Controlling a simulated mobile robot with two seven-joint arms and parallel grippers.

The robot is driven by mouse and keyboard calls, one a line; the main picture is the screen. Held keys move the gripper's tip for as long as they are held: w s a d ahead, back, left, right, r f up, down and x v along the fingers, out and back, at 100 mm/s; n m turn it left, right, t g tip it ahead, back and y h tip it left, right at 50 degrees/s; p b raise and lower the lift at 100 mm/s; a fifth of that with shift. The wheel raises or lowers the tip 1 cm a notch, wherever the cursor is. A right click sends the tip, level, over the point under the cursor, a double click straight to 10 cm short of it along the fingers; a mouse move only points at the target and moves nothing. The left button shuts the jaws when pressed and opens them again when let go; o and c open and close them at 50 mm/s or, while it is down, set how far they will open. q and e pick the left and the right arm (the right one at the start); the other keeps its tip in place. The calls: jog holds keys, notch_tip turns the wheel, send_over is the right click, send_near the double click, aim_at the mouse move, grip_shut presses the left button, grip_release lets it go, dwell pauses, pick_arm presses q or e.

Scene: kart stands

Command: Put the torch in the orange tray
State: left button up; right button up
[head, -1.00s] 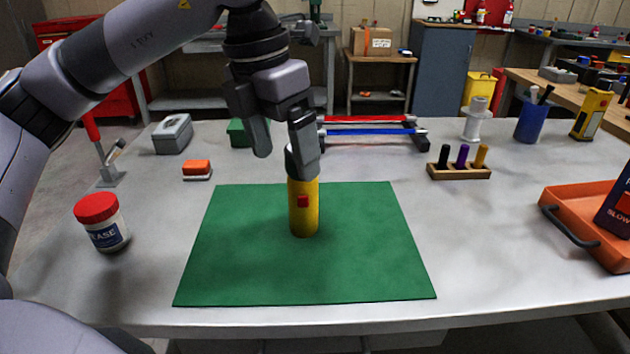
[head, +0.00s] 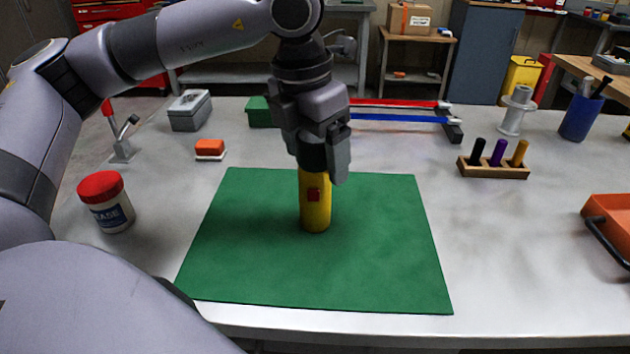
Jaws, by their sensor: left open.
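The torch (head: 315,208) is a yellow cylinder with a red switch, standing upright on the green mat (head: 350,265). My left gripper (head: 322,170) is right over it, pointing down, with its open fingers around or just in front of the torch's upper end, which they hide. I cannot tell whether they touch it. The orange tray (head: 612,215) is at the right edge of the head view, cut off by the frame, with a dark handle on its near left side. My right gripper is not in view.
A grease jar (head: 105,203) with a red lid stands left of the mat. A wooden rack (head: 494,170) with several coloured pegs, a blue cup (head: 581,118) and a white spool (head: 515,112) stand at the back right. The table between mat and tray is clear.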

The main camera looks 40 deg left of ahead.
pick_arm(q)
jog(key=shift+c, duration=0.3)
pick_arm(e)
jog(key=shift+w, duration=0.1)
pick_arm(q)
grip_shut()
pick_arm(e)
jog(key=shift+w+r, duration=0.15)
pick_arm(q)
jog(key=shift+r, duration=0.1)
